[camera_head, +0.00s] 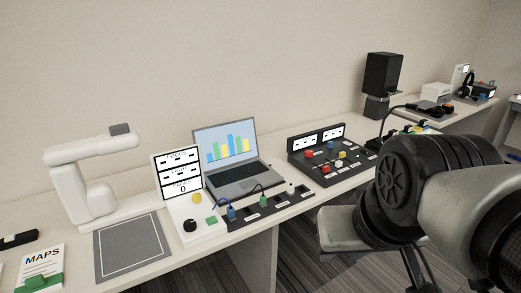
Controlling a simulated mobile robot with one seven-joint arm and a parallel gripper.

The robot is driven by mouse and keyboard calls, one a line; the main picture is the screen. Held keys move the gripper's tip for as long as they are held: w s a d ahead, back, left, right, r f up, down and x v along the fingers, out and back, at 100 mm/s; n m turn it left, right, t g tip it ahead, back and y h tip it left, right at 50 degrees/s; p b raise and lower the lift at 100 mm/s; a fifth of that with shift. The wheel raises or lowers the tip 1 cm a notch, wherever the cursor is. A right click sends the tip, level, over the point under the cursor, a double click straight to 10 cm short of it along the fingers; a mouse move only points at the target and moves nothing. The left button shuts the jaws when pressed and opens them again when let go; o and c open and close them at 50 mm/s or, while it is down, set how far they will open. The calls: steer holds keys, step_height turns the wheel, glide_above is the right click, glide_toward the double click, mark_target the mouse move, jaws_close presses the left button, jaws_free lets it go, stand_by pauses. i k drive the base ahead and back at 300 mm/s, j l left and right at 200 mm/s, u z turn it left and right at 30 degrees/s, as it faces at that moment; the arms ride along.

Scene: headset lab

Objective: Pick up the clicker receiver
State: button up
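No thing can be surely identified as the clicker receiver at this size. A dark port strip (245,216) lies along the table's front edge before the laptop. A blue plug (231,213) and a green plug (263,200) with cables stand in it. A small light-tipped piece (291,188) stands near its right end; I cannot tell what it is. A small black device (18,240) lies at the far left. My arm fills the right foreground and hides part of the table; no gripper fingers can be made out.
An open laptop (240,183) stands behind the strip. A white panel with buttons (190,219), a grey mat (132,248) and a white arm-shaped device (92,190) are left. A button console (331,165) and a black speaker (382,75) are right. Floor is open in front.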

mark_target(291, 188)
steer(key=i+l+u, duration=0.2)
steer(key=i+l, duration=0.2)
steer(key=i+l+u, duration=0.2)
steer(key=i+l, duration=0.2)
steer(key=i+l+u, duration=0.2)
steer(key=i+l, duration=0.15)
steer(key=l, duration=0.3)
